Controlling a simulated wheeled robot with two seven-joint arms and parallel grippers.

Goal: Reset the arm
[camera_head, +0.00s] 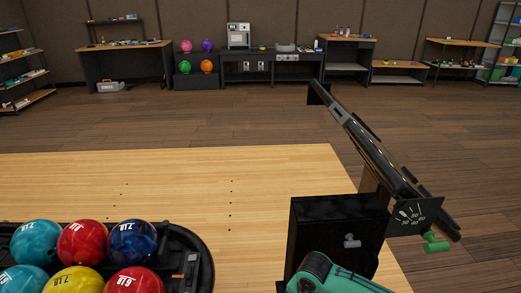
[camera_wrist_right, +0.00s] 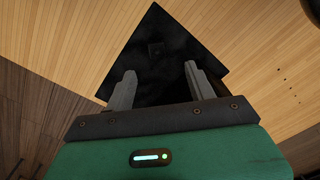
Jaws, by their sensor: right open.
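A long dark bar (camera_head: 365,140) slants from upper centre down to the right, with a black block at its upper end. Near its lower end is a black dial plate (camera_head: 414,216) with white numbers, and a green-handled knob (camera_head: 435,243) beside it. A black box (camera_head: 338,225) stands left of the dial, with a small grey piece (camera_head: 350,241) in front of its face. My green right arm comes in at the bottom, below the box. In the right wrist view my right gripper (camera_wrist_right: 160,68) is open, with a black surface (camera_wrist_right: 155,45) beyond its grey fingers. My left gripper is out of view.
A black ball return (camera_head: 203,262) holds several bowling balls at lower left. The pale wooden lane (camera_head: 250,180) is clear. Shelves, benches (camera_head: 272,72) and a ball rack (camera_head: 196,80) line the back wall.

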